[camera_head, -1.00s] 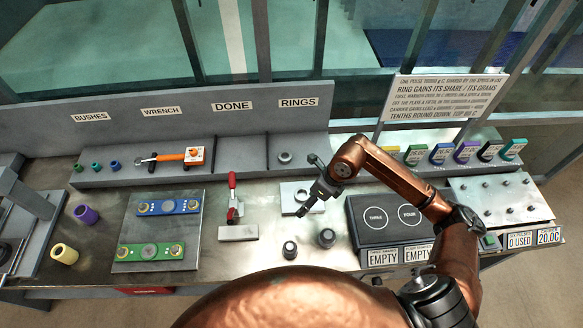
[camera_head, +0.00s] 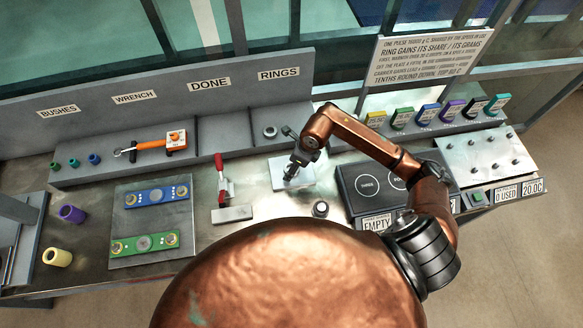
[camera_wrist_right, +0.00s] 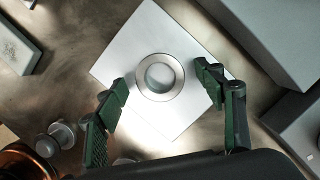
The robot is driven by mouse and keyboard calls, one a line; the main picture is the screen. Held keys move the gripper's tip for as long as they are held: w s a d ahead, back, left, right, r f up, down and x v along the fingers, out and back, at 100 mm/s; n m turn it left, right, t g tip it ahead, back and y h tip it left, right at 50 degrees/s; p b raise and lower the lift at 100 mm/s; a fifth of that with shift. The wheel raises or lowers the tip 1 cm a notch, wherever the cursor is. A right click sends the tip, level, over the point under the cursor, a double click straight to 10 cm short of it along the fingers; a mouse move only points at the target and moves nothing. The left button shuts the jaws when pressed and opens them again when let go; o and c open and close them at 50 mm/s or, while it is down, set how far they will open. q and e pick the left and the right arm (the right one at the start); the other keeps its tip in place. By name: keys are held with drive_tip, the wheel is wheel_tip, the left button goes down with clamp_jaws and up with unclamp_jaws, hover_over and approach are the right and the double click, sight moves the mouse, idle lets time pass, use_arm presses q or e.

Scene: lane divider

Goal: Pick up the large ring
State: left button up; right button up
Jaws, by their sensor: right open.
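The large ring (camera_wrist_right: 159,77), a flat silver ring, lies on a white square plate (camera_wrist_right: 112,62) in the right wrist view. My right gripper (camera_wrist_right: 163,76) is open, with one green finger on the left of the ring and one on the right. I cannot tell whether the fingers touch the plate. In the head view my right gripper (camera_head: 290,174) is over the white plate (camera_head: 306,181) and hides the ring. My left gripper is not in view.
A smaller-looking ring (camera_head: 270,132) sits in the bay under the RINGS label. A dark two-pad box (camera_head: 350,172) stands to the right of the plate. A red-handled clamp (camera_head: 220,178) is to the left, and a grey round knob (camera_head: 320,209) is in front.

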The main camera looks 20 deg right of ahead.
drive_tip(key=shift+f, duration=0.2)
drive_tip(key=shift+c, duration=0.6)
drive_tip(key=c, duration=1.3)
drive_tip(key=shift+r, duration=0.1)
drive_tip(key=shift+c, duration=0.2)
